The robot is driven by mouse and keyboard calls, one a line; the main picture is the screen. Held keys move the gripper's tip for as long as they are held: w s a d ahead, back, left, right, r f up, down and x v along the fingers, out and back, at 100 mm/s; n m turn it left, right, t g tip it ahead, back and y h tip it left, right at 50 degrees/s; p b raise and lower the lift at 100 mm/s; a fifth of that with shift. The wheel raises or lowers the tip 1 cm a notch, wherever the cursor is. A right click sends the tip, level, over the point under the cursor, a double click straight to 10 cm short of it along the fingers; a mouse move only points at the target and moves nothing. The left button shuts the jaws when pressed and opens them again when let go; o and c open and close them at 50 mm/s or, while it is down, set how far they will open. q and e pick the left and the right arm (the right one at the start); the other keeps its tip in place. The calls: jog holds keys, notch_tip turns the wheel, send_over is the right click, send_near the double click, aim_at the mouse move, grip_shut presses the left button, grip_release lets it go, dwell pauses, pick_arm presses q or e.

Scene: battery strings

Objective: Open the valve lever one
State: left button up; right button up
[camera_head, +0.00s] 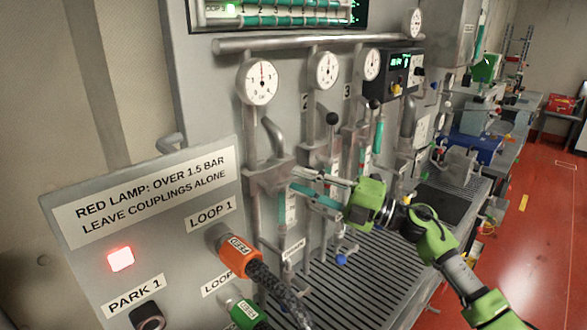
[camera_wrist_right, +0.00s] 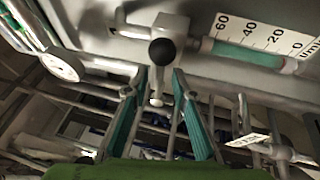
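My right gripper (camera_head: 293,180) reaches in from the right in the head view, with its fingers spread before the first pipe columns. In the right wrist view its two teal-padded fingers (camera_wrist_right: 160,75) stand apart with nothing held. A black ball knob (camera_wrist_right: 162,51) shows just beyond and between the fingertips; I cannot tell which lever it belongs to. In the head view a lever with a black knob (camera_head: 332,118) stands upright at column 2, and another knob (camera_head: 374,104) is at column 3. The valve body of column one (camera_head: 264,178) is beside the fingertips; its lever is not clearly visible. My left gripper is not in view.
A lit red lamp (camera_head: 121,259) is on the sloped panel at left. An orange coupling (camera_head: 240,256) with a dark hose sits at LOOP 1, and a green coupling (camera_head: 243,312) below. Gauges (camera_head: 262,82) line the wall. A slatted grating (camera_head: 355,270) lies below the gripper.

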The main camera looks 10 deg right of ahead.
jog(key=shift+x, duration=0.9)
jog(key=shift+w+a+r+p, duration=0.1)
jog(key=shift+w+a+p, duration=0.1)
jog(key=shift+p, duration=0.1)
grip_shut()
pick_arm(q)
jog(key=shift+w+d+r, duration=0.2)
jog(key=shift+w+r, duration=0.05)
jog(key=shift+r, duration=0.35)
pick_arm(e)
jog(key=shift+d, duration=0.1)
